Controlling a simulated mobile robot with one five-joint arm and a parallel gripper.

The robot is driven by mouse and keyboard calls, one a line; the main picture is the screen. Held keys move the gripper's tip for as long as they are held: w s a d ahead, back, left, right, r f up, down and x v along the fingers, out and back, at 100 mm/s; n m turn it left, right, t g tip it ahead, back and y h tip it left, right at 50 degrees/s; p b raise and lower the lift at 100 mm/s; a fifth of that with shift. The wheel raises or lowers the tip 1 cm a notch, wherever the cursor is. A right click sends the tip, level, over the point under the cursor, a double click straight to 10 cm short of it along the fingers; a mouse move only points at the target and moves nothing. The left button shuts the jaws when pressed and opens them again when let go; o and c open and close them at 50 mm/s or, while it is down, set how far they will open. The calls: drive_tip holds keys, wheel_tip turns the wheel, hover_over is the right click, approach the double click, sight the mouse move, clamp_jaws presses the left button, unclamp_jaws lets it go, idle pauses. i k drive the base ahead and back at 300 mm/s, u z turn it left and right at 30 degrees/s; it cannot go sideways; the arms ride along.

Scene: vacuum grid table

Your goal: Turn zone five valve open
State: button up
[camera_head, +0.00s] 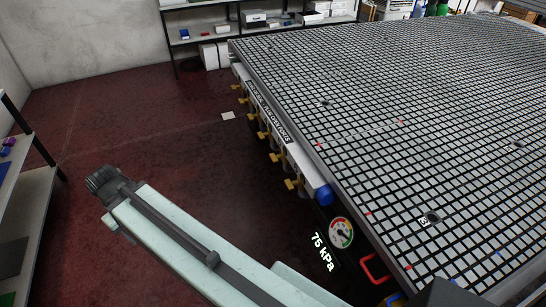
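A row of several valves with yellow handles runs along the near left side of the black vacuum grid table (322,168). The nearest yellow valve handle (293,184) is below the table edge, and the farthest yellow valve handle (238,87) is near the back corner. The zone numbers are too small to read, so I cannot tell which valve is zone five. My pale arm crosses the lower left, apart from the valves in the picture. The dark end of my arm (110,186) is over the floor; no gripper fingers can be made out.
A blue knob (325,195), a round gauge (341,233) marked 75 kPa and a red handle (375,268) are at the table's near side. A shelf (30,225) stands at the left edge. Dark red floor (150,115) between it and the table is mostly clear.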

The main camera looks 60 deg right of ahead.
sight(274, 157)
drive_tip(key=u, duration=0.05)
drive_tip(key=i, duration=0.9)
drive_tip(key=z, duration=0.1)
